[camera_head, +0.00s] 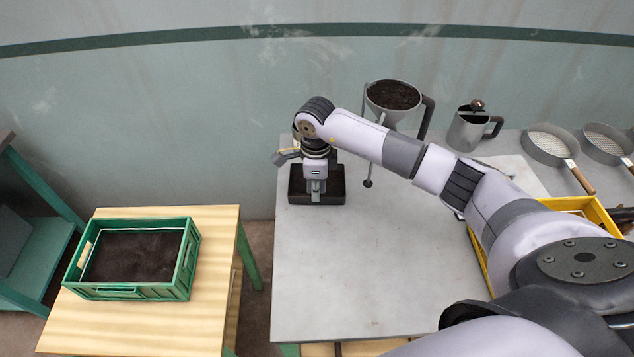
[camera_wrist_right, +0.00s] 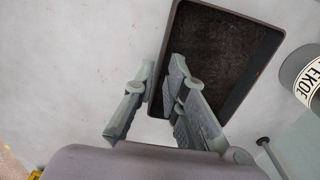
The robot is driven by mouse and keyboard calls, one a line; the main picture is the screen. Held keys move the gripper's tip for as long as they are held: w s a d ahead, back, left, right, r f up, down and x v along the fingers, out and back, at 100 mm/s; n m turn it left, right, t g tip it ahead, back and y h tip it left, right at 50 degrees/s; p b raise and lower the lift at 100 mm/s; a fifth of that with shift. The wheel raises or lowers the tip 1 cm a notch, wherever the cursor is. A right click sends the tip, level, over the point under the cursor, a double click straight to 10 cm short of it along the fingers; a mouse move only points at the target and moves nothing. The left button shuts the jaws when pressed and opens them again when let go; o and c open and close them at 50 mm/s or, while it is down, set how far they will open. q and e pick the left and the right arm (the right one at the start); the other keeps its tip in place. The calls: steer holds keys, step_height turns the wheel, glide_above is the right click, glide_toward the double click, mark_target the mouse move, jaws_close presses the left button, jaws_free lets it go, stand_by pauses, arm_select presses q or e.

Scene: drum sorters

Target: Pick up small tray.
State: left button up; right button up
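The small tray (camera_head: 293,188) is a dark, shallow rectangular tray with dark soil in it. It rests on the grey table near its far left corner. My right gripper (camera_head: 316,196) points down at its near side and hides part of it. In the right wrist view the tray (camera_wrist_right: 268,72) lies under the fingers. The fingers of the gripper (camera_wrist_right: 162,68) are apart, with one tray wall between their tips; whether they touch it I cannot tell. My left gripper is not in view.
A green crate (camera_head: 125,292) of soil stands on a wooden table at left, across a gap. A funnel (camera_head: 380,112) on a stand and a metal jug (camera_head: 466,132) are right of the tray. Sieves (camera_head: 548,150) and a yellow crate (camera_head: 596,212) lie further right. The table's front is clear.

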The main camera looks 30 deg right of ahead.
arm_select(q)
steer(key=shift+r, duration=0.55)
arm_select(e)
steer(key=shift+f, duration=1.65)
steer(key=shift+c, duration=0.2)
steer(key=shift+s, duration=0.1)
jaws_close()
steer(key=shift+r, duration=0.15)
